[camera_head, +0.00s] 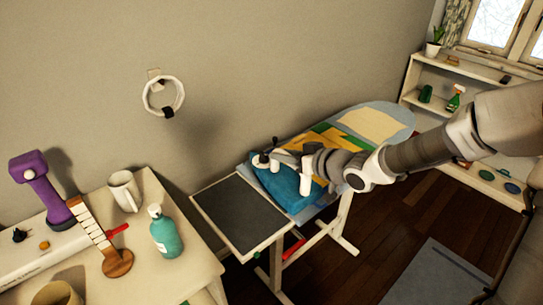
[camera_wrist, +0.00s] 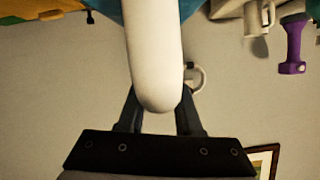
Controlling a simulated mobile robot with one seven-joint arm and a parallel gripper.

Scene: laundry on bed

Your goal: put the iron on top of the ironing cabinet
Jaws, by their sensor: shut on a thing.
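My gripper (camera_wrist: 158,118) is shut on a smooth white rounded part (camera_wrist: 153,55), which looks like the iron's handle. In the head view, my gripper (camera_head: 276,160) is over the near end of the ironing board (camera_head: 385,108), at the blue folded cloth (camera_head: 283,186). A small white and dark part (camera_head: 262,160) shows beside the fingers; most of the iron is hidden, and I cannot tell whether it touches the cloth. A flat dark grey panel with a pale frame (camera_head: 240,212) adjoins the board's near end. I cannot tell which piece of furniture is the ironing cabinet.
A pale table at the left holds a white mug (camera_head: 124,191), a teal pump bottle (camera_head: 165,234), a purple object (camera_head: 50,190) and a toy guitar (camera_head: 112,255). A white ring (camera_head: 163,96) hangs on the wall. A white shelf (camera_head: 462,70) stands by the window. The dark panel is bare.

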